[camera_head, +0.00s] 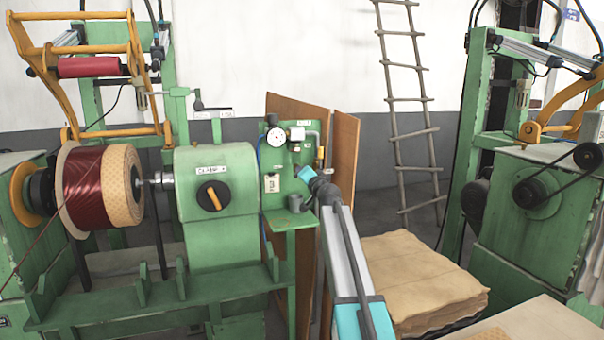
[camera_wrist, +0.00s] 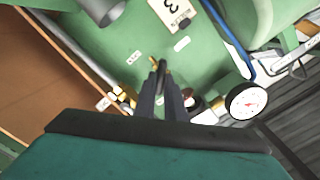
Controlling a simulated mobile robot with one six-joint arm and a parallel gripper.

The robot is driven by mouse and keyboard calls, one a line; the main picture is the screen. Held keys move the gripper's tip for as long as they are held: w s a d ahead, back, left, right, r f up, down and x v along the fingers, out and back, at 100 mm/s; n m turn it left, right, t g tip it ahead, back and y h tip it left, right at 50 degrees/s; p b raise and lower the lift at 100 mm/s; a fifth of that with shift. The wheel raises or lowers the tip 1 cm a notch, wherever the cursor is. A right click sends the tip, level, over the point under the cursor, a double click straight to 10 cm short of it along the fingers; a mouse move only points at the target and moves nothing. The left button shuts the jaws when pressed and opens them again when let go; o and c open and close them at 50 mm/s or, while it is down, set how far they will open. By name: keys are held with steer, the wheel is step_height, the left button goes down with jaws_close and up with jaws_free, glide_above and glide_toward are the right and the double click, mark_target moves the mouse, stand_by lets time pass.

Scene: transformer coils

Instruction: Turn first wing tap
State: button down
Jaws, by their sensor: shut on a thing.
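In the wrist view, the two dark fingers of my gripper (camera_wrist: 161,76) reach to the green panel (camera_wrist: 215,45). Their tips are close together on a small brass-coloured wing tap (camera_wrist: 160,62). Most of the tap is hidden between the fingers, so its turned angle cannot be told. In the head view, my arm reaches up from the bottom to the green panel (camera_head: 275,165). The cyan wrist part covers the fingers and the tap there.
A round pressure gauge (camera_head: 276,137) and a pipe with a brass fitting (camera_head: 320,153) sit close to my wrist. A blue hose (camera_wrist: 236,50) runs near my fingers. A grey cup (camera_head: 296,203) is below. The green winding machine (camera_head: 215,235) stands left.

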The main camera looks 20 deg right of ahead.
steer(key=shift+d+f+m+p, duration=0.1)
steer(key=shift+m+p, duration=0.7)
steer(key=shift+m, duration=1.25)
steer(key=shift+f+m+p, duration=0.1)
steer(key=shift+m+p, duration=0.65)
steer(key=shift+m, duration=1.3)
steer(key=c, duration=1.8)
jaws_free()
steer(key=shift+s, duration=0.15)
steer(key=shift+s+a+b, duration=0.2)
steer(key=shift+s+b, duration=0.15)
steer(key=shift+s, duration=3.05)
steer(key=shift+s+a+b, duration=0.2)
steer(key=shift+s+b, duration=0.1)
steer(key=shift+s, duration=3.05)
steer(key=shift+f, duration=0.1)
